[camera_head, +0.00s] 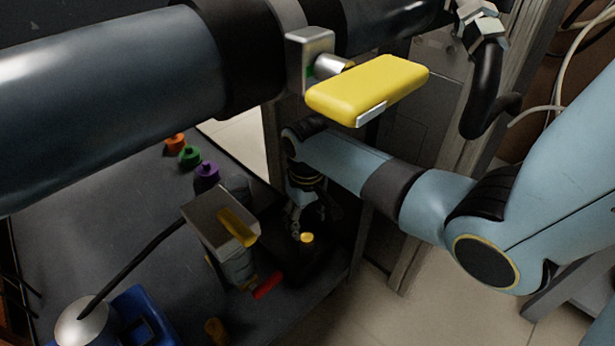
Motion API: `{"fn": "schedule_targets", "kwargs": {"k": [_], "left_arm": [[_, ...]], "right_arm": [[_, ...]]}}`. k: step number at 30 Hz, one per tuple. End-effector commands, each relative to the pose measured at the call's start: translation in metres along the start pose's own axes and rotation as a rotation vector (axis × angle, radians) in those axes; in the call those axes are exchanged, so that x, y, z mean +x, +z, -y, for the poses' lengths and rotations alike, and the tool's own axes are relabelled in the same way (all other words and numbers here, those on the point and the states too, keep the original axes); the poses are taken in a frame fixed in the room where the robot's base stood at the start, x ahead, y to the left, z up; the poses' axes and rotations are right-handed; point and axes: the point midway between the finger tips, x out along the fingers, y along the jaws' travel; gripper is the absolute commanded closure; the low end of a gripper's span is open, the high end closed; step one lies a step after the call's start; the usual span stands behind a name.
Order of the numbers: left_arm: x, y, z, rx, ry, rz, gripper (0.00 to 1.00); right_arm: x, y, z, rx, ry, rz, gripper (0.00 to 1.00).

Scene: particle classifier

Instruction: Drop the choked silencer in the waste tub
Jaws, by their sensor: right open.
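My right gripper (297,218) points down at the right end of the dark bench, its fingers small and partly in shadow. It is open, and I see nothing clearly held in it. A dark piece with a yellow top (307,238) is just below and right of its fingers; I cannot tell whether they touch. Orange (175,143), green (190,156) and purple (207,172) small capped pieces stand in a row at the back. I cannot tell which piece is the choked silencer. No waste tub can be made out for certain. My left gripper is not in view.
A thick dark pipe (110,85) crosses above the bench (110,215), with a yellow bar (370,88) hanging out front. A metal hopper (205,208), red piece (267,286), silver dome (85,322) and blue object (140,312) crowd the bench. Its left middle is clear.

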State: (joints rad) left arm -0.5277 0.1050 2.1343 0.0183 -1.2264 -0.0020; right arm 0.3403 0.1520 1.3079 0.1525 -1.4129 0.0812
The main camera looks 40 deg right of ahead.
Motion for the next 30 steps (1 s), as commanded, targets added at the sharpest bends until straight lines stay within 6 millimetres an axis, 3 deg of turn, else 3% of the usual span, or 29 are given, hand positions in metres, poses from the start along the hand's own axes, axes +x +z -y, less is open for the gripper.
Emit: {"fn": "schedule_targets", "kwargs": {"k": [1,6,11,13,16,18,24,27,30], "left_arm": [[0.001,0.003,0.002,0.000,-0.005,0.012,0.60],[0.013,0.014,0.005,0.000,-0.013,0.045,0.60],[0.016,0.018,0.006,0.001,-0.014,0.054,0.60],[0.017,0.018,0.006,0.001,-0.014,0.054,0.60],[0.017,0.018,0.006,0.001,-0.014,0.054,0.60],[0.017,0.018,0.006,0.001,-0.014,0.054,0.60],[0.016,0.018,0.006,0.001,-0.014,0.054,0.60],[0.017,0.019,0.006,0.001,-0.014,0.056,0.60],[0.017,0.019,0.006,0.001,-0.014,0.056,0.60]], "right_arm": [[-0.013,-0.001,0.000,0.000,0.000,-0.004,0.43],[-0.025,0.000,0.000,0.000,0.000,0.000,0.43],[-0.024,0.004,0.000,-0.001,0.001,0.003,0.43],[-0.018,0.019,0.000,-0.011,0.005,0.002,0.43],[-0.005,0.064,-0.001,-0.041,0.018,-0.007,0.43],[0.001,0.106,-0.001,-0.072,0.028,-0.020,0.43],[-0.013,0.216,-0.002,-0.153,0.052,-0.065,0.43],[-0.026,0.249,-0.002,-0.177,0.058,-0.082,0.43],[-0.035,0.265,-0.002,-0.190,0.061,-0.092,0.43]]}}
